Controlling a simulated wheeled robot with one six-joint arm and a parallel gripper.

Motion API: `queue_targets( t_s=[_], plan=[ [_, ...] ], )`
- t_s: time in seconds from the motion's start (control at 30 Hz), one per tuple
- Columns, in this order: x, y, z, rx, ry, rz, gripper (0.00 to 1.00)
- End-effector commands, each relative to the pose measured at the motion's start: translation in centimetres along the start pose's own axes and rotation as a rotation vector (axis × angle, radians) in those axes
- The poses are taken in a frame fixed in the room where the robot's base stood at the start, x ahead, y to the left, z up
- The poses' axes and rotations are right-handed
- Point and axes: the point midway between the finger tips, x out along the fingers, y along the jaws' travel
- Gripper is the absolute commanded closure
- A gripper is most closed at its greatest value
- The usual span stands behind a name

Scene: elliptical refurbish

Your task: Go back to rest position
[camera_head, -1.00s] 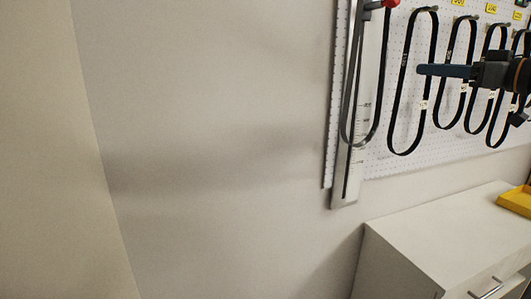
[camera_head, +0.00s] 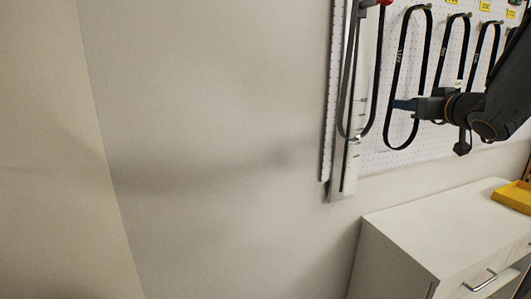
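My arm comes in from the right edge and hides parts of the other belts.
A long metal measuring rail (camera_head: 345,170) with a red knob (camera_head: 384,2) and a looped belt hangs at the board's left edge. A white cabinet (camera_head: 430,228) stands below, with a yellow tray (camera_head: 513,196) on it. The wall at left is bare.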

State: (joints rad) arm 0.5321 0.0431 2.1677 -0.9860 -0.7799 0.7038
Motion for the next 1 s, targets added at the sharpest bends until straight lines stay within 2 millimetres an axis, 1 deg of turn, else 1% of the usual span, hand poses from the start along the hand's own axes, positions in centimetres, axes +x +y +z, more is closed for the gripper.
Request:
queue_targets(
  t_s=[0.03, 0.07, 0.1, 0.17, 0.2, 0.23, 0.27, 0.3, 0.37, 0.4, 0.47, 0.5, 0.57, 0.6, 0.63, 0.7, 0.8, 0.9, 1.0],
  plan=[
    [0.6, -1.0, 2.5, 0.013, -0.055, 0.036, 0.74],
    [0.8, -1.4, 4.3, 0.02, -0.097, 0.065, 0.74],
    [0.9, -2.2, 6.8, 0.03, -0.162, 0.102, 0.74],
    [0.6, -3.5, 10.8, 0.042, -0.27, 0.148, 0.74],
    [0.0, -4.4, 13.4, 0.049, -0.342, 0.17, 0.74],
    [-0.5, -5.2, 15.3, 0.054, -0.397, 0.184, 0.74],
    [-1.1, -6.0, 17.1, 0.058, -0.453, 0.194, 0.74],
    [-2.0, -7.2, 19.4, 0.064, -0.526, 0.203, 0.74],
    [-3.7, -9.1, 22.7, 0.071, -0.636, 0.207, 0.74],
    [-4.9, -10.3, 24.8, 0.074, -0.709, 0.205, 0.74],
    [-7.0, -12.5, 27.7, 0.08, -0.818, 0.193, 0.74],
    [-8.6, -13.8, 29.5, 0.082, -0.889, 0.186, 0.74],
    [-10.9, -15.8, 31.8, 0.085, -0.991, 0.166, 0.74],
    [-12.5, -17.1, 33.1, 0.089, -1.053, 0.151, 0.74],
    [-13.6, -18.0, 34.0, 0.091, -1.097, 0.138, 0.74],
    [-15.9, -19.9, 35.5, 0.095, -1.184, 0.109, 0.74],
    [-18.5, -21.7, 36.9, 0.101, -1.273, 0.076, 0.74],
    [-19.9, -22.6, 37.6, 0.105, -1.321, 0.057, 0.74],
    [-20.3, -22.9, 37.8, 0.106, -1.335, 0.051, 0.74]
  ],
)
